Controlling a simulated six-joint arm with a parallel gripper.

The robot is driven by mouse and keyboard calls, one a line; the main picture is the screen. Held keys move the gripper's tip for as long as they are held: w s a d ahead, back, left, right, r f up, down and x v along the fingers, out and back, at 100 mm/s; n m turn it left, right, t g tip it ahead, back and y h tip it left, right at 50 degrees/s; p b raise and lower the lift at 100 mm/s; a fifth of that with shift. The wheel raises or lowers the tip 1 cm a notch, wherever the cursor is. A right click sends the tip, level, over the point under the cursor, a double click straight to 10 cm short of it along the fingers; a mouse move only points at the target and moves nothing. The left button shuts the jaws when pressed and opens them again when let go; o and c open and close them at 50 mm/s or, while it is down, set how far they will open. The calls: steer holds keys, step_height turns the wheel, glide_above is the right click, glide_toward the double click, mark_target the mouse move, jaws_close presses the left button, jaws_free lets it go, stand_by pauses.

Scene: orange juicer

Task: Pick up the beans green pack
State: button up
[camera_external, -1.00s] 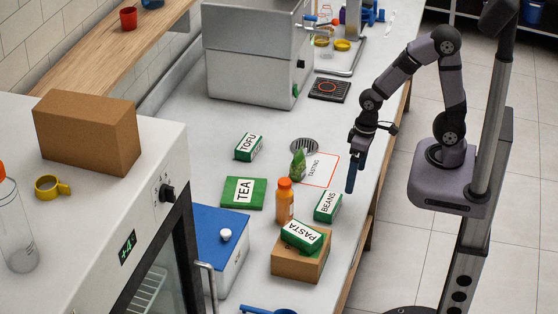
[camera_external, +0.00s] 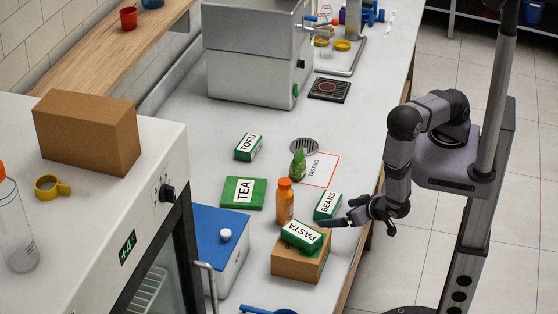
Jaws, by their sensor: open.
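The beans green pack (camera_external: 328,205) is a small green box with a white label reading BEANS. It lies on the white counter, right of the orange bottle and behind the PASTA pack. My gripper (camera_external: 337,222) is low at the counter's right edge, reaching left with its dark blue fingers just in front of the beans pack's near end. The fingers are open and nothing shows between them. I cannot tell whether they touch the pack.
The orange bottle (camera_external: 284,201) stands close left of the beans pack. The PASTA pack (camera_external: 302,236) sits on a brown box (camera_external: 298,265) just in front. TEA (camera_external: 243,192) and TOFU (camera_external: 248,147) packs lie farther left. A TASTING sheet (camera_external: 320,170) lies behind.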

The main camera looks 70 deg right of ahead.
mark_target(333, 204)
steer(key=shift+s+d+f+n+t+b, duration=0.15)
steer(key=shift+s+d+n+t+b, duration=0.25)
steer(key=shift+s+d+t+b, duration=0.55)
steer(key=shift+d+r+t+h, duration=0.15)
steer(key=shift+r+t+h, duration=0.35)
steer(key=shift+t, duration=0.45)
steer(key=b+x, duration=0.1)
steer(key=x, duration=0.4)
steer(key=shift+w+d+f+n, duration=0.1)
steer(key=shift+w+n, duration=0.05)
steer(key=shift+w, duration=0.25)
steer(key=shift+w+d+f+n, duration=0.1)
steer(key=shift+w+f+n, duration=0.05)
steer(key=shift+w, duration=0.25)
steer(key=shift+b+x, duration=0.9)
steer(key=shift+x, duration=1.75)
steer(key=c, duration=0.8)
